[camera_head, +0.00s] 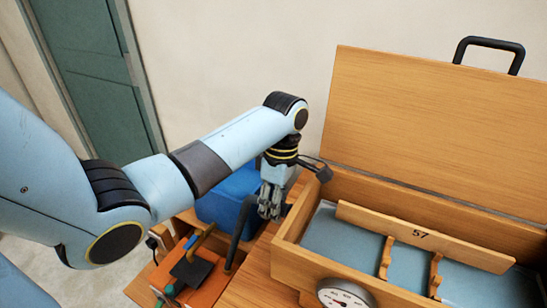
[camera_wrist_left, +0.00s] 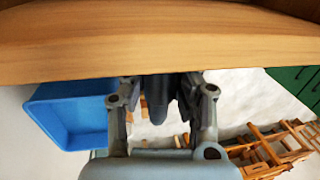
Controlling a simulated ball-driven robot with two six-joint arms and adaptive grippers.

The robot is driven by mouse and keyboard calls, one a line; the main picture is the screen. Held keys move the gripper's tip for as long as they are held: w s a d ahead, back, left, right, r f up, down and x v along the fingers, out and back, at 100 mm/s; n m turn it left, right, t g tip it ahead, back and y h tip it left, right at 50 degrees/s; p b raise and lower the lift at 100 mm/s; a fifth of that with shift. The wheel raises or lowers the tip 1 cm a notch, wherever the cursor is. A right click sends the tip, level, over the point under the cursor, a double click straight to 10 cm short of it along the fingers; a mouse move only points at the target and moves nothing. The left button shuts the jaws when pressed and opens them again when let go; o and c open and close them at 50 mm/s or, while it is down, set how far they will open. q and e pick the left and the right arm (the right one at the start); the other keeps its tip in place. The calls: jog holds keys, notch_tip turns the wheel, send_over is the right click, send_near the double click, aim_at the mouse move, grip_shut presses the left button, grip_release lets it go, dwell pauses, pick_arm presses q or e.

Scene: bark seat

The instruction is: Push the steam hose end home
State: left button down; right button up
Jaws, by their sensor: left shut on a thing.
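The dark steam hose (camera_head: 239,232) rises in a curve beside the left wall of the wooden box. My left gripper (camera_head: 268,207) points down close to that wall and is shut on the hose. In the left wrist view, a dark rounded piece of hose (camera_wrist_left: 157,108) shows between the two fingers (camera_wrist_left: 158,98). The wooden box (camera_head: 285,262) has its lid up. I cannot make out the socket for the hose, nor how far the hose end sits in it. My right gripper is in neither view.
A blue bin (camera_head: 226,190) stands behind the gripper. An orange-brown tray (camera_head: 207,285) with a black plate (camera_head: 189,271) is at the lower left. A round gauge (camera_head: 345,295) is on the box front. A board marked 57 (camera_head: 455,245) spans the box inside.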

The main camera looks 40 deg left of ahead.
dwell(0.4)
pick_arm(q)
jog(key=shift+s+a, duration=0.2)
jog(key=shift+a, duration=0.4)
jog(key=shift+s+a, duration=0.2)
jog(key=shift+a, duration=0.4)
jog(key=shift+w+d, duration=0.2)
jog(key=shift+d, duration=0.35)
jog(key=shift+w+d, duration=0.15)
jog(key=shift+d, duration=0.4)
dwell(2.1)
jog(key=s+a, duration=0.2)
jog(key=a, duration=0.7)
jog(key=shift+s, duration=0.4)
dwell(0.3)
jog(key=shift+s, duration=0.1)
